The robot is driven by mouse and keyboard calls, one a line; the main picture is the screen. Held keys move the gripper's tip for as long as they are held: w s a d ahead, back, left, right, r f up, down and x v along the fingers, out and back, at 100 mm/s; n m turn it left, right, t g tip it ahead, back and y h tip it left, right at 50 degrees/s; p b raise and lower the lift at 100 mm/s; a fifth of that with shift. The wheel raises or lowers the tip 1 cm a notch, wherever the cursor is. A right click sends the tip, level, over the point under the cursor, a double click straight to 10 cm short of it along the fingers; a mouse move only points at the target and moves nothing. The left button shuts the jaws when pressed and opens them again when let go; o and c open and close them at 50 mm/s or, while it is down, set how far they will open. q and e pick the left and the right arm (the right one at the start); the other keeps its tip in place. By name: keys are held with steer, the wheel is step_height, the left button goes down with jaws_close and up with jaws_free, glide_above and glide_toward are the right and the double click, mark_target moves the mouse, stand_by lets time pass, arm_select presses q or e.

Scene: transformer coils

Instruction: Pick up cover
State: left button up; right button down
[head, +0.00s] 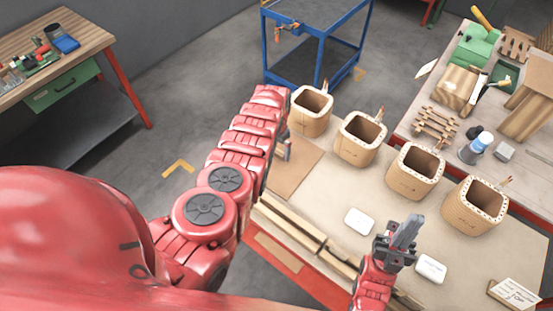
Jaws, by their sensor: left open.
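No piece is clearly marked as the cover. A flat brown board (288,178) lies on the work table by the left arm, partly hidden by it. Four-sided tan coils with open tops stand in a row: the far one (311,122), then another (358,150), a third (412,184) and the nearest (472,217). My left gripper (284,149) is mostly hidden behind its own arm, open, above the board's far edge. My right gripper (404,234) is over the near part of the table, between two white blocks; its jaw gap is unclear.
The white blocks (360,222) and (430,269) lie on the table. Wooden strips (300,229) run along its near left edge. A sign (514,294) is at the right corner. A blue cart (312,42) stands behind. A side bench (408,127) holds tools and wood.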

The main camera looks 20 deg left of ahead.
arm_select(q)
steer(key=shift+r, duration=0.15)
steer(key=c, duration=1.3)
steer(key=shift+c, duration=0.2)
